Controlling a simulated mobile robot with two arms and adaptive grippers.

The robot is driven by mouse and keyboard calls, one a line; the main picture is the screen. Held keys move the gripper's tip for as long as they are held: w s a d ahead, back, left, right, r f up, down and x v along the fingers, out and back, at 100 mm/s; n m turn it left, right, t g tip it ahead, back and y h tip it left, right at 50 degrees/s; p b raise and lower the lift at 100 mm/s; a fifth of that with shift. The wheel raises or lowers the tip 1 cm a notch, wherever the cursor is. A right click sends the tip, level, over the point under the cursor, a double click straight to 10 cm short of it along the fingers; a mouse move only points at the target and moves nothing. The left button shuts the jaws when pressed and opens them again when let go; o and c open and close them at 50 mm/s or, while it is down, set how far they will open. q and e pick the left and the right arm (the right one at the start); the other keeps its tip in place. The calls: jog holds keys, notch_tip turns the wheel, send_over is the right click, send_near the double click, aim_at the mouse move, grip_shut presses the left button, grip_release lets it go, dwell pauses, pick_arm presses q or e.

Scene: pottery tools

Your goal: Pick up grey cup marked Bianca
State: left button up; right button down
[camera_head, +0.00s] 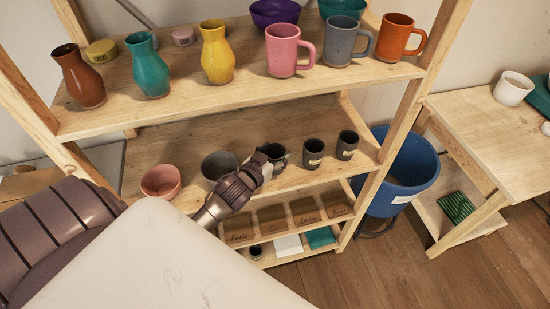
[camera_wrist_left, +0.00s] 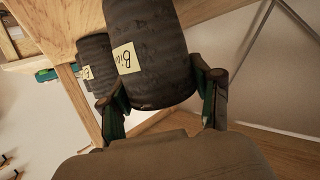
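A dark grey ribbed cup with a pale label reading "Bi…" (camera_wrist_left: 150,50) fills the upper middle of the left wrist view. The rest of its name is cut off by the curve. In the head view this cup (camera_head: 279,161) is on the middle shelf, partly hidden by my left gripper (camera_head: 266,163). In the left wrist view the two fingers of my left gripper (camera_wrist_left: 162,102) are on either side of the cup, close to its walls. I cannot tell whether they press on it. My right gripper is not in view.
Two similar dark labelled cups (camera_head: 313,152) (camera_head: 347,145) stand to the right on the same shelf (camera_head: 300,118). A grey bowl (camera_head: 218,164) and a pink bowl (camera_head: 160,181) stand to the left. Vases and mugs stand on the shelf above. A blue bin (camera_head: 405,175) stands right.

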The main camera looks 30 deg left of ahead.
pick_arm(q)
jog(key=c, duration=0.5)
jog(key=shift+c, duration=0.6)
jog(key=shift+r, duration=0.15)
